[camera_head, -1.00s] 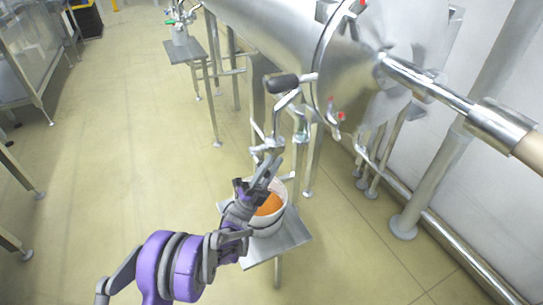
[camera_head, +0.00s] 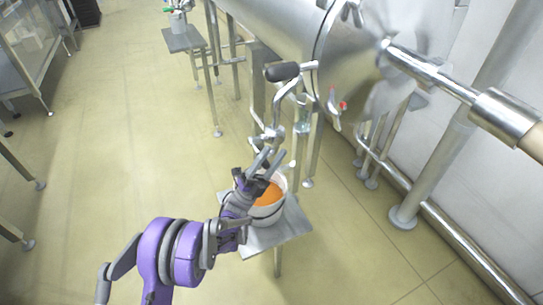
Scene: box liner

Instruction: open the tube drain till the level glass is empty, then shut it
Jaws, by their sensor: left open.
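The tube drain (camera_head: 283,105) is a bent silver pipe with a lever that ends in a black grip (camera_head: 282,72), below the end of the steel vessel. A small clear upright glass (camera_head: 302,113) with a pale blue-green tint stands just right of it; I cannot read its level surely. My left gripper (camera_head: 268,156) is open, its fingers at the lower end of the drain; I cannot tell whether they touch it. A white bucket (camera_head: 268,217) with orange contents stands below, partly hidden by the gripper. My right gripper is not in view.
The bucket stands on a small metal stand (camera_head: 251,243). A second stand (camera_head: 184,40) with a container is farther back. The floor at left centre is clear.

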